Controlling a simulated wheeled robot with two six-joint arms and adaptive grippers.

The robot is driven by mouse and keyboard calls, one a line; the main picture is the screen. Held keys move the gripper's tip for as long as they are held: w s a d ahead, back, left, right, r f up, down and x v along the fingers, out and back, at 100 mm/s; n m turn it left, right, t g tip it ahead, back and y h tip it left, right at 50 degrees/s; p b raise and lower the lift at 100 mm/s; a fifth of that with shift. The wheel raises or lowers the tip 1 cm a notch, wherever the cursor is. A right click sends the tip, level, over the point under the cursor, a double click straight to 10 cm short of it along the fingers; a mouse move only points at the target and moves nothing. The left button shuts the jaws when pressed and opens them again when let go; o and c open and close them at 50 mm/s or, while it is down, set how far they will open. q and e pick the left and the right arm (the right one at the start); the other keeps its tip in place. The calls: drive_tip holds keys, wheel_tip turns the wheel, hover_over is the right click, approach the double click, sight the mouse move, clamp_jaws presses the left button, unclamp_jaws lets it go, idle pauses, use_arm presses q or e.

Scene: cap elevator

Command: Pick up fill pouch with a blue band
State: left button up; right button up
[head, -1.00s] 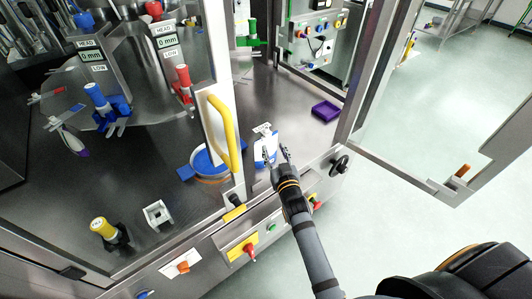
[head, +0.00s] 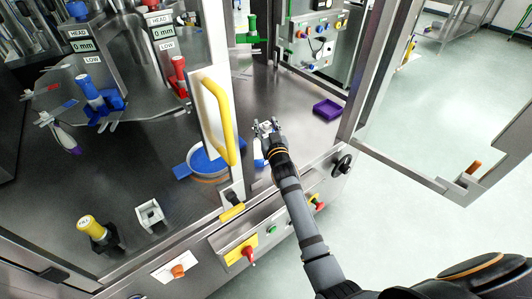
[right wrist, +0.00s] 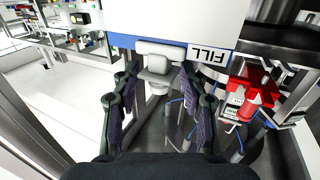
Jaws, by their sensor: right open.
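The fill pouch (head: 259,158) is white with a blue band and stands on the grey deck just inside the open door. In the head view my right gripper and wrist hide most of it. In the right wrist view the pouch (right wrist: 180,15) fills the top, with its blue band, a FILL label and a pale spout or cap. My right gripper (head: 267,127) is open at the pouch's top. Its fingers (right wrist: 160,78) are on either side of the pale piece in the wrist view; contact cannot be told. My left gripper is not in view.
A purple tray (head: 327,109) lies on the deck to the right. A door frame with a yellow handle (head: 219,120) stands close on the left, with a blue round dish (head: 208,161) behind its glass. A black hand knob (head: 343,163) sticks out at the front edge.

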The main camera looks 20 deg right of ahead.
drive_tip(key=shift+w, duration=0.25)
drive_tip(key=shift+s+r, duration=0.15)
drive_tip(key=shift+s, duration=0.05)
drive_tip(key=shift+c, duration=0.4)
clamp_jaws()
